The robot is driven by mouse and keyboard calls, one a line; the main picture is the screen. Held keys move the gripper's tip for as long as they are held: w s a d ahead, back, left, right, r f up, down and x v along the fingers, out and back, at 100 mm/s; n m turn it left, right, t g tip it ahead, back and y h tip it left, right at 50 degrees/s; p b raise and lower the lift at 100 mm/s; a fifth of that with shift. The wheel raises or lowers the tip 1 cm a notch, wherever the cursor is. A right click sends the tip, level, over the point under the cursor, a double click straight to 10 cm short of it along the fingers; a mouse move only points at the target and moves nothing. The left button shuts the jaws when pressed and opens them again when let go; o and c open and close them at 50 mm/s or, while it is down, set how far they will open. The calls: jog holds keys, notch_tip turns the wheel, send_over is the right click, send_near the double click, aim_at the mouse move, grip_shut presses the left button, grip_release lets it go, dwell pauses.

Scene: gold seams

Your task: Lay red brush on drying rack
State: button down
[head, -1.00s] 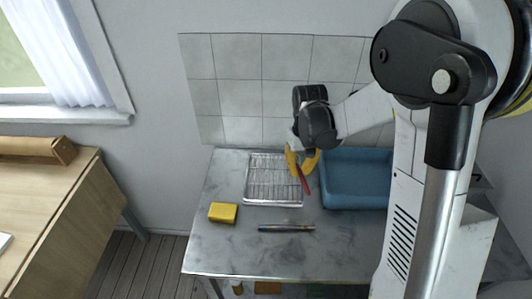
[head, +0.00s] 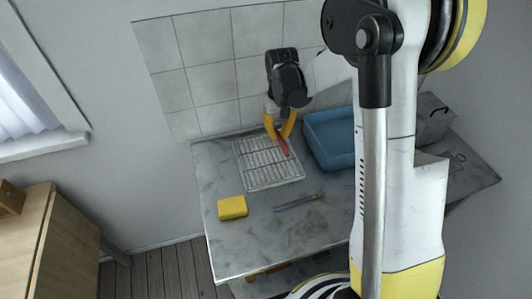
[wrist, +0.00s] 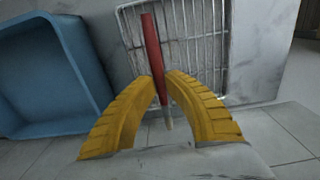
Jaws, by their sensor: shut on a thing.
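The red brush (wrist: 151,48) is held between the yellow fingers of my gripper (wrist: 165,85), its red handle pointing away from the wrist. In the head view the brush (head: 283,146) slants down from my gripper (head: 279,130). The wire drying rack (head: 268,163) lies on the grey table, and my gripper is over its back right part. The rack (wrist: 190,40) also shows behind the brush in the wrist view. I cannot tell whether the brush touches the rack.
A blue tub (head: 330,140) stands right of the rack. A yellow sponge (head: 232,208) and a dark slim tool (head: 299,202) lie in front of it on the metal table (head: 265,240). A tiled wall (head: 205,70) rises behind. A grey box (head: 433,118) is at the far right.

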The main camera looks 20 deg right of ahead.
jog(key=b, duration=0.1)
send_over(266, 154)
notch_tip(266, 154, down, 3)
jog(key=shift+w+r, duration=0.1)
notch_tip(266, 154, down, 4)
jog(key=shift+r+b, duration=0.1)
jog(key=shift+b, duration=0.8)
jog(key=shift+r, duration=0.1)
jog(key=c, duration=1.8)
grip_release()
jog(key=shift+f, duration=0.2)
jog(key=o, duration=0.3)
jog(key=shift+o, duration=0.2)
